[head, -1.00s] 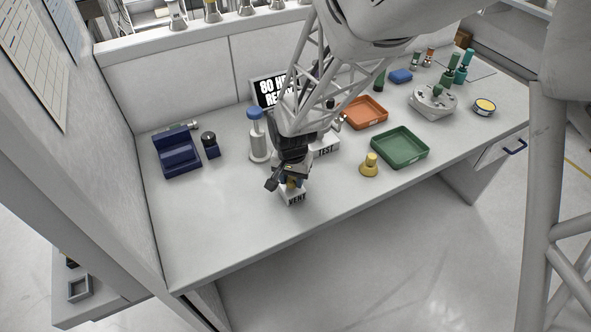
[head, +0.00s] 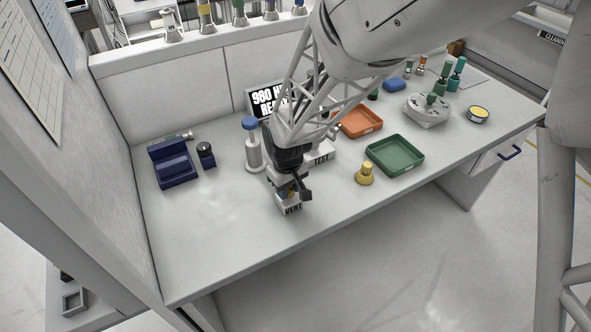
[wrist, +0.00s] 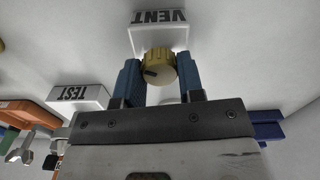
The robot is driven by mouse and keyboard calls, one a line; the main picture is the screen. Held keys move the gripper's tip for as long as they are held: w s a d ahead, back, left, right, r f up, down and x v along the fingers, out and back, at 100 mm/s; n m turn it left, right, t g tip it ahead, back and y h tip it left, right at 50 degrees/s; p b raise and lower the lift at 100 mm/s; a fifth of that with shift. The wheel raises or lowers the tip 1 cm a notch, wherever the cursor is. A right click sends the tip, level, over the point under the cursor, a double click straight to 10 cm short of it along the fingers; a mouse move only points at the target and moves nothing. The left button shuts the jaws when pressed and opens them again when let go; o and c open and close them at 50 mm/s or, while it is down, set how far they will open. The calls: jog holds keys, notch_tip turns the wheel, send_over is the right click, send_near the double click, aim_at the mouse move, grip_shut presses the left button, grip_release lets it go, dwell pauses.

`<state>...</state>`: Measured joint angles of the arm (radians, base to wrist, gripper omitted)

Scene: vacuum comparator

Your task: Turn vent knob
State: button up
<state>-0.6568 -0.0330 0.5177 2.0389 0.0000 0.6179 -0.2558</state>
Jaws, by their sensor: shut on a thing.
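The vent knob (wrist: 158,69) is a round yellow knob with a dark mark, in front of the white block labelled VENT (wrist: 159,28) in the wrist view. My gripper (wrist: 154,80) has a blue finger on each side of the knob and is shut on it. In the head view my gripper (head: 288,190) is low over the VENT block (head: 291,208) near the table's front edge, and it mostly hides the knob. A display (head: 267,100) behind my arm is partly hidden and reads "980" with cut-off text.
The TEST block (head: 321,158) stands just behind and right. A blue-capped white cylinder (head: 253,150) stands behind left. A yellow fitting (head: 365,175), green tray (head: 396,168) and orange tray (head: 370,124) lie right. A navy holder (head: 173,166) is left. The front-left table is clear.

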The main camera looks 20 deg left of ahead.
jog(key=shift+n, duration=1.1)
jog(key=o, duration=0.9)
jog(key=shift+r, duration=0.15)
jog(key=shift+r, duration=3.75)
